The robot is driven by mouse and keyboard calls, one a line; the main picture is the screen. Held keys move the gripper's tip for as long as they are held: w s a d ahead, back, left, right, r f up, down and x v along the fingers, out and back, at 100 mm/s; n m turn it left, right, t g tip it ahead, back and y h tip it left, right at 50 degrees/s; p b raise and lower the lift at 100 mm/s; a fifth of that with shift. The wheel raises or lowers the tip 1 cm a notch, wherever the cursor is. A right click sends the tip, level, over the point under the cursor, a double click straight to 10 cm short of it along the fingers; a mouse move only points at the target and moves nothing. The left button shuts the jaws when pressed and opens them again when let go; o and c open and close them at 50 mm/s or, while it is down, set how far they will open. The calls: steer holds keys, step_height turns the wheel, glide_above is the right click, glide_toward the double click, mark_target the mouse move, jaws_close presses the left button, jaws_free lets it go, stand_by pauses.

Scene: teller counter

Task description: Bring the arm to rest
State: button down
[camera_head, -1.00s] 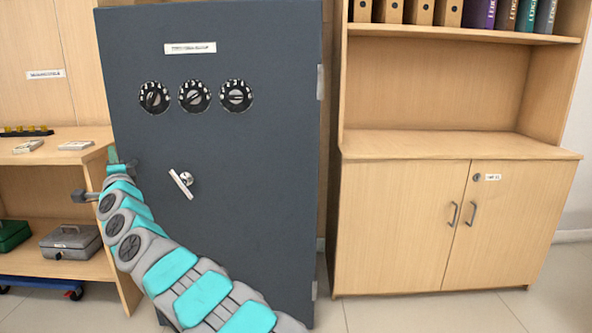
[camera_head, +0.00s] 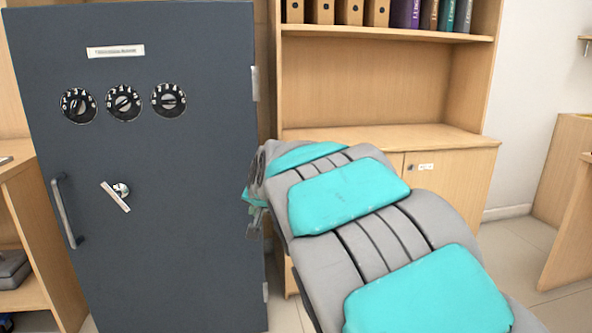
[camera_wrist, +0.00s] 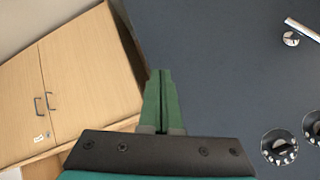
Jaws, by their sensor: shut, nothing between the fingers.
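My gripper (camera_wrist: 160,100) shows in the wrist view as two green fingers pressed together with nothing between them. In the head view my arm (camera_head: 350,194) is folded back at the lower right, in front of the cabinet. The gripper end (camera_head: 254,215) shows only in part there, by the right edge of the dark grey safe (camera_head: 190,230). The safe door appears closed, with its handle (camera_head: 66,210) at the left.
The safe has three dials (camera_head: 123,103) and a small lever (camera_head: 115,196). A wooden cabinet (camera_head: 465,175) with shelved binders (camera_head: 404,14) stands behind my arm. A wooden shelf unit (camera_head: 45,255) is at the left. Floor (camera_head: 510,245) shows clear at the right.

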steer(key=s+d+f+g+h, duration=0.15)
steer(key=s+d+f, duration=0.25)
steer(key=s+d, duration=0.4)
steer(key=s+d+f+n+g, duration=0.1)
steer(key=s+d+f+g, duration=0.3)
steer(key=s, duration=0.6)
steer(key=s+d+f+g+h, duration=0.1)
steer(key=s+d+f, duration=0.2)
steer(key=s+d, duration=0.6)
steer(key=s+d+f+g, duration=0.2)
steer(key=s, duration=0.8)
steer(key=s+d+f+n+g+h, duration=0.1)
steer(key=s+d+f+g, duration=0.1)
steer(key=s, duration=0.7)
steer(key=shift+s+f+n, duration=0.3)
steer(key=shift+s+f, duration=0.1)
